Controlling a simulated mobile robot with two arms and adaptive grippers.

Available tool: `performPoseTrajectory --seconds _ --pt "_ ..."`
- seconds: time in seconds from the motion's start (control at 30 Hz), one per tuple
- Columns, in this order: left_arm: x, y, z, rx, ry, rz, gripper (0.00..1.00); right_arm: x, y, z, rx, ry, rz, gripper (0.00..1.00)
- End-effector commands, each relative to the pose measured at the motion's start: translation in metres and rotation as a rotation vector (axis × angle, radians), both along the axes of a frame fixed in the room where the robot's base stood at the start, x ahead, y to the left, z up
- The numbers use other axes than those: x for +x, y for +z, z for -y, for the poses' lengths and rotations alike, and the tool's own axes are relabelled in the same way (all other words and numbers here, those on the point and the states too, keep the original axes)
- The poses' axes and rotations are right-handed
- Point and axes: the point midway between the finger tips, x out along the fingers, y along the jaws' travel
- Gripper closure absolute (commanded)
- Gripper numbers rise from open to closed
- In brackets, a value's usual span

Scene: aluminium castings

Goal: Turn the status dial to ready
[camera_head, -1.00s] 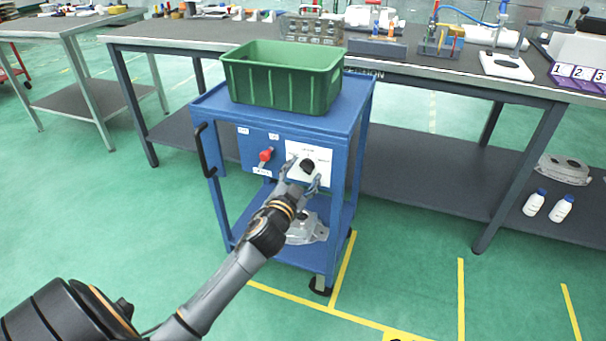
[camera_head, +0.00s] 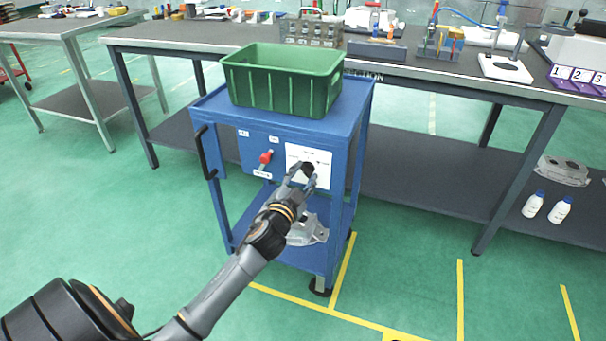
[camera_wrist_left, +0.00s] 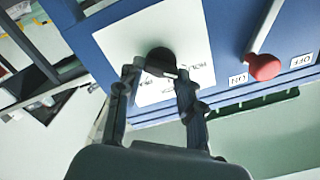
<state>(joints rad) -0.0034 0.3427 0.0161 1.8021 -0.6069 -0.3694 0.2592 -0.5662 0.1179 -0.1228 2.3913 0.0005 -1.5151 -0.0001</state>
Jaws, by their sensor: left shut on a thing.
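The status dial is a black knob (camera_head: 308,168) on a white label plate (camera_head: 322,160) on the blue cart's front panel. My left gripper (camera_head: 305,182) reaches it from below and is shut on the dial. In the left wrist view the black dial (camera_wrist_left: 161,60) sits between the fingertips of my left gripper (camera_wrist_left: 158,78). The plate's lettering is partly hidden by the fingers and too blurred to read fully. My right gripper is not in view.
A red-knobbed lever (camera_head: 266,157) is left of the dial; its red ball (camera_wrist_left: 264,67) shows in the wrist view. A green bin (camera_head: 282,85) stands on the blue cart (camera_head: 345,125). A metal casting (camera_head: 308,232) lies on its lower shelf. A workbench (camera_head: 420,75) stands behind.

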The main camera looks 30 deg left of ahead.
Motion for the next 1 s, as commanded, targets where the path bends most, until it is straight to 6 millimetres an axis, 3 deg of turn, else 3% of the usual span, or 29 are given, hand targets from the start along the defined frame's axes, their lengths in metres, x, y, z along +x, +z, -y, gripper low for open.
performPoseTrajectory --seconds 0.5,1.0 --pt "0.000 -0.001 0.002 0.458 -0.001 -0.114 0.94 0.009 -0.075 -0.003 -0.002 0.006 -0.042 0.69" --pt "0.000 -0.004 0.002 0.921 -0.002 -0.224 0.94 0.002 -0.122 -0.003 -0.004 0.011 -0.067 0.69"
